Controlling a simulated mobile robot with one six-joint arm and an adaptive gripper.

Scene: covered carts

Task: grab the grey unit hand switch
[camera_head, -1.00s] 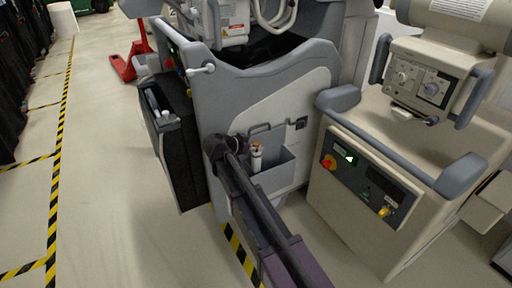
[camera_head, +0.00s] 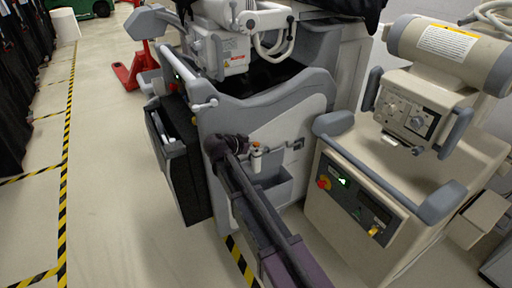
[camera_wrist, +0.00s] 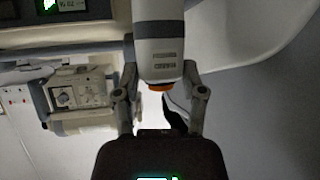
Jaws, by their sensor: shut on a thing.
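The hand switch is a pale grey-white cylinder with an orange button on its end. In the wrist view the switch (camera_wrist: 159,50) fills the space between my two fingers, its orange end pointing toward my palm. In the head view the switch (camera_head: 257,160) is small, upright, at the front of the grey unit (camera_head: 225,125), just above the open pocket (camera_head: 272,190) on its panel. My gripper (camera_wrist: 160,72) is shut on the switch from both sides. In the head view my dark arm hides part of the panel and pocket.
A beige unit (camera_head: 345,225) with grey handles, a red knob and a yellow knob stands close on the right. A black bin (camera_head: 182,150) is on the grey unit's left side. Open floor with yellow-black tape (camera_head: 62,190) lies left. A red pallet jack (camera_head: 125,75) is behind.

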